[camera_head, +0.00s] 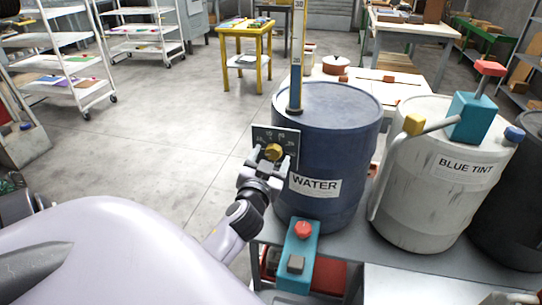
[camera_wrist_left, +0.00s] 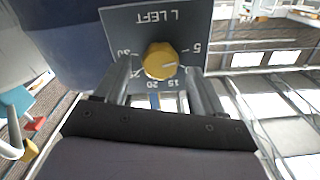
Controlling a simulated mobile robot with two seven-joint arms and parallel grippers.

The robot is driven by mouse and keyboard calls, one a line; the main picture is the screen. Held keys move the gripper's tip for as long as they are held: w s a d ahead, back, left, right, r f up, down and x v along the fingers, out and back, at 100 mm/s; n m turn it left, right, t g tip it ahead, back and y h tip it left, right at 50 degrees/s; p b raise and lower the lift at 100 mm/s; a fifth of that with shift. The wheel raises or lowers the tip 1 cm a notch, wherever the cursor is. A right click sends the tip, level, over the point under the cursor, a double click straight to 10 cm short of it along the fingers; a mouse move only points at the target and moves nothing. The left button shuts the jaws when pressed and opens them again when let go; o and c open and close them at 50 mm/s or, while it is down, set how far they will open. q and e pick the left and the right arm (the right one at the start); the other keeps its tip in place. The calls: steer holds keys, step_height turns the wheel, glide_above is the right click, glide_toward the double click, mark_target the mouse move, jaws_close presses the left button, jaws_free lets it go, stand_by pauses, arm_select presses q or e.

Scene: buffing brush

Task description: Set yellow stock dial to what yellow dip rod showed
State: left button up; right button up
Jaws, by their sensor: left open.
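The yellow stock dial (camera_head: 274,151) is a round yellow knob on a dark plate marked with numbers, in front of the water drum. In the left wrist view the dial (camera_wrist_left: 160,60) shows close up, with "L LEFT" upside down; a pale mark on the knob points roughly rightward, its exact reading unclear. My left gripper (camera_head: 266,166) is open, its fingers at either side of the knob; contact cannot be told. A dip rod (camera_head: 297,60) with a graduated scale and blue lower part stands upright on the water drum (camera_head: 335,120). My right gripper is out of view.
A white drum labelled "BLUE TINT" (camera_head: 425,205) stands to the right, beside a dark drum (camera_head: 508,225). A teal box with a red button (camera_head: 303,229) sits low in front of the water drum. A yellow table (camera_head: 246,45) stands behind; the floor at left is open.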

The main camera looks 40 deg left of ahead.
arm_select(q)
steer(key=shift+w+a, duration=0.3)
steer(key=shift+w, duration=0.2)
steer(key=c, duration=1.1)
steer(key=shift+o, duration=0.2)
